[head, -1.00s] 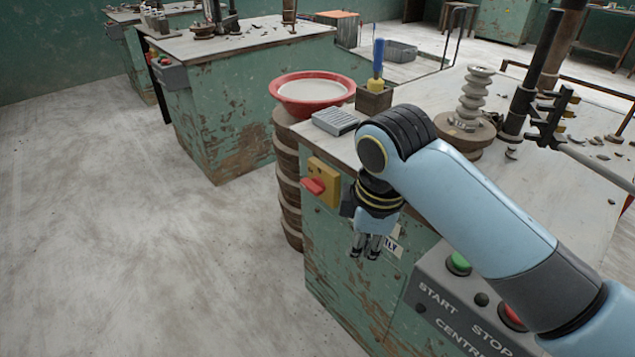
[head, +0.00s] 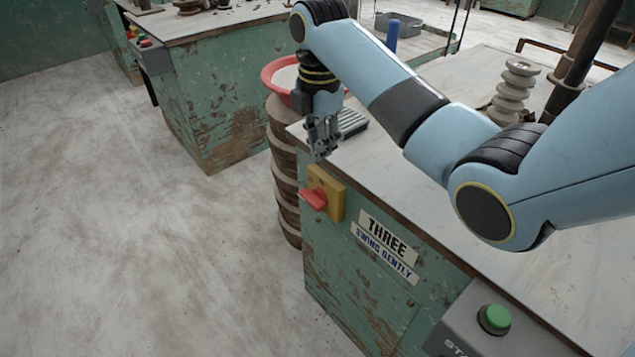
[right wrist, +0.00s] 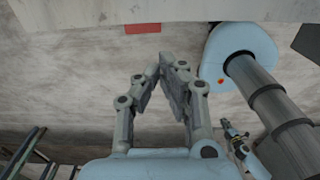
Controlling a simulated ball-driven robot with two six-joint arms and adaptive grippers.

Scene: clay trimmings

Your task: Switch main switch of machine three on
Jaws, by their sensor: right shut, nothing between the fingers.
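The main switch (head: 334,186) of machine three is a yellow plate on the green cabinet's side, near its left corner. Its red handle (head: 313,199) sticks out toward the lower left. A label (head: 388,240) beside it reads THREE, SWING GENTLY. My right gripper (head: 321,152) is just above the switch, near the cabinet's top edge, apart from the handle in the picture. Its fingers are shut and empty. In the right wrist view the fingertips (right wrist: 168,62) meet, with a red patch beyond them that I cannot surely identify.
A grey control box with a green button (head: 494,318) is at the lower right. A red-rimmed basin (head: 272,72) on a stacked round stand (head: 284,170) adjoins the cabinet. A grey ribbed block (head: 352,122) lies behind the gripper. The floor at left is clear.

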